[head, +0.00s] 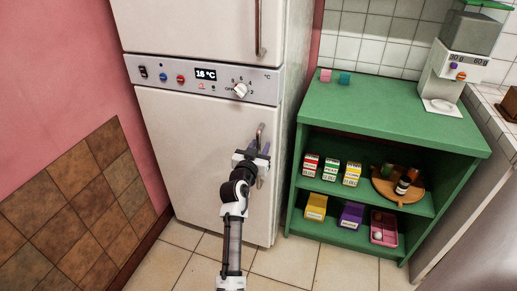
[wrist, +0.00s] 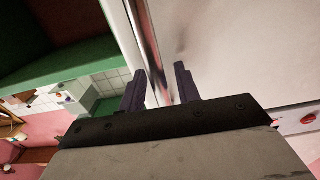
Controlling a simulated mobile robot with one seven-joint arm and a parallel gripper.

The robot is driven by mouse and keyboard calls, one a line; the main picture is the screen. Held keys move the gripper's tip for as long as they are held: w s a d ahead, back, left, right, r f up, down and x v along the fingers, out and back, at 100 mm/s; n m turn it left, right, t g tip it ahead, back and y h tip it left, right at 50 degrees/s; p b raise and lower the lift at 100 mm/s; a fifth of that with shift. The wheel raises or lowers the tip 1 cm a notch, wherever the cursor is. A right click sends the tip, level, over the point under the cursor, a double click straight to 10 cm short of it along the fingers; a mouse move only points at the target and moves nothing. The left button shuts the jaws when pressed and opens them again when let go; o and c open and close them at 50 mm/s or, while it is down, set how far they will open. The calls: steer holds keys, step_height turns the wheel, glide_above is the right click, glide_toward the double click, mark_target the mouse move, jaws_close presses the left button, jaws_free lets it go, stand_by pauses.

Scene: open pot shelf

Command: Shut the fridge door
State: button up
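The white fridge's lower door (head: 195,150) has a vertical metal handle (head: 260,132) near its right edge. The door looks flush or nearly flush with the fridge body in the head view; I cannot tell whether a small gap is left. My gripper (head: 262,152) is at this handle, hiding its middle. In the wrist view my gripper (wrist: 160,82) is open, with its two dark fingers apart. The shiny handle (wrist: 150,45) runs down between them, closer to the left finger, and a gap shows beside the right finger. The pale door face (wrist: 230,45) lies close ahead.
The fridge's control panel (head: 205,80) and upper door (head: 190,25) are above. A green shelf (head: 400,115) with small boxes and a wooden tray (head: 381,184) stands close on the right. Tiled floor (head: 290,262) is free in front.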

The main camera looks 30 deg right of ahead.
steer(key=b+v, duration=0.3)
steer(key=v, duration=1)
steer(key=shift+s+a, duration=0.25)
steer(key=shift+a, duration=0.05)
